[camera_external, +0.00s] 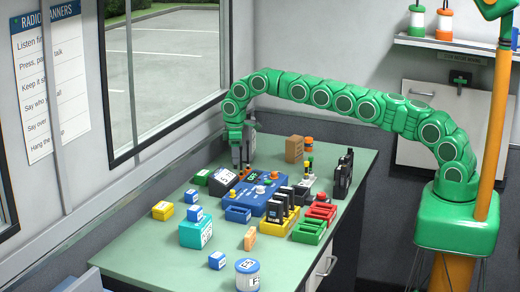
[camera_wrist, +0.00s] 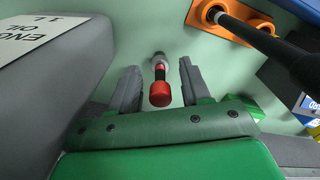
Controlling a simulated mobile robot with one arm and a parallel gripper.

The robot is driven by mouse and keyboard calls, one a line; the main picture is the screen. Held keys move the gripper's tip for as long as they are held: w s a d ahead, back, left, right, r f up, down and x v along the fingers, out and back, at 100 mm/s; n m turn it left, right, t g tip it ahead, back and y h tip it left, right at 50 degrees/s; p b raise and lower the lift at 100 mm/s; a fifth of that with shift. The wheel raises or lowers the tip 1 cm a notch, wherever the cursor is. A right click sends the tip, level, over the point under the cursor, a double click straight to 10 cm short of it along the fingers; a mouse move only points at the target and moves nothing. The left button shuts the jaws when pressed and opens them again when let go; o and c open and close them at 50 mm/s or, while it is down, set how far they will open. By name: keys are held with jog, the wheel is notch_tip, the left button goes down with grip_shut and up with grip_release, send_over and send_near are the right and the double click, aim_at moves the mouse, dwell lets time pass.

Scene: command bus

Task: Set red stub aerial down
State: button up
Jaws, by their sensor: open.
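The red stub aerial (camera_wrist: 160,93) shows in the wrist view between my two fingers, with its red end towards the camera and a grey and black part beyond it. There is a visible gap between it and each finger. My gripper (camera_wrist: 160,68) is open around it. In the external view my gripper (camera_external: 242,166) points down at the back left of the green table (camera_external: 135,250), near the window. I cannot make out the aerial in that view. Whether its far end touches the table is not clear.
A grey labelled body (camera_wrist: 60,70) stands close on the left in the wrist view. An orange holder (camera_wrist: 238,22) with a black rod (camera_wrist: 265,40) is at the upper right. A blue console (camera_external: 258,197) stands in front of my gripper. Blocks and trays crowd the table.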

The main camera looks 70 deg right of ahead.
notch_tip(320, 180, up, 7)
jog(key=shift+f, duration=0.1)
jog(key=shift+s+r, duration=0.1)
jog(key=shift+r, duration=0.4)
jog(key=s+r+m, duration=0.2)
jog(key=s+r, duration=0.9)
jog(key=r, duration=0.2)
jog(key=s+a+r+m+g, duration=0.1)
jog(key=s+r, duration=0.3)
jog(key=s, duration=0.5)
jog(key=s+r, duration=0.4)
jog(key=s, duration=0.5)
jog(key=s+a+f+m, duration=0.1)
jog(key=s+f, duration=0.1)
jog(key=s, duration=1.7)
jog(key=s+a+f+m, duration=0.1)
jog(key=s+a+f, duration=0.1)
jog(key=s, duration=1.8)
jog(key=shift+a+f+g, duration=0.15)
jog(key=shift+f+g, duration=0.25)
jog(key=shift+f, duration=0.25)
